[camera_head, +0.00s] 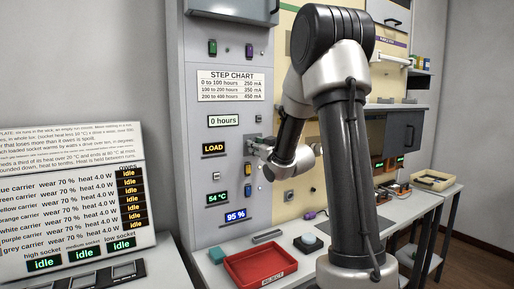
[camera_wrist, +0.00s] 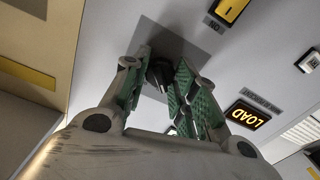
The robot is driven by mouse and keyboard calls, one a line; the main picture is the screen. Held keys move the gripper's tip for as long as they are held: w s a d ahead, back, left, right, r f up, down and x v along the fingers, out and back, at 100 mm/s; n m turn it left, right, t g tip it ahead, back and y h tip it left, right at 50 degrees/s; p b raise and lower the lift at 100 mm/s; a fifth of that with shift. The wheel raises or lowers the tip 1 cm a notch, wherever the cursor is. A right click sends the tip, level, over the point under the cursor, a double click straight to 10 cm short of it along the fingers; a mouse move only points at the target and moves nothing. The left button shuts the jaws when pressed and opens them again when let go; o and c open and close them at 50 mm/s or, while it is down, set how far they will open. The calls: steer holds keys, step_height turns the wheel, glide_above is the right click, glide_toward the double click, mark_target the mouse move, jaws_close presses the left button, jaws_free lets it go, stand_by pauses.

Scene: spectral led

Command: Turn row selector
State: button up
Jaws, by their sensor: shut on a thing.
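The row selector appears to be a dark knob (camera_wrist: 157,74) on a grey plate on the upright panel, seen upside down in the wrist view. My gripper (camera_wrist: 163,72) has its green-padded fingers on either side of the knob and is shut on it. The fingers hide part of the knob. In the head view my gripper (camera_head: 257,146) reaches the grey panel (camera_head: 230,130) just right of the lit LOAD display (camera_head: 214,149). The knob itself is mostly hidden there. The LOAD display also shows in the wrist view (camera_wrist: 248,115).
The panel carries a step chart (camera_head: 231,85), a "0 hours" display (camera_head: 223,121), and 54 °C and 95 % readouts below. A status board (camera_head: 75,205) reading idle stands left.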

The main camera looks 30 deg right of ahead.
steer(key=shift+m, duration=1.8)
steer(key=o, duration=1)
steer(key=shift+o, duration=0.2)
steer(key=shift+s, duration=0.1)
steer(key=s, duration=0.7)
steer(key=shift+s+d, duration=0.15)
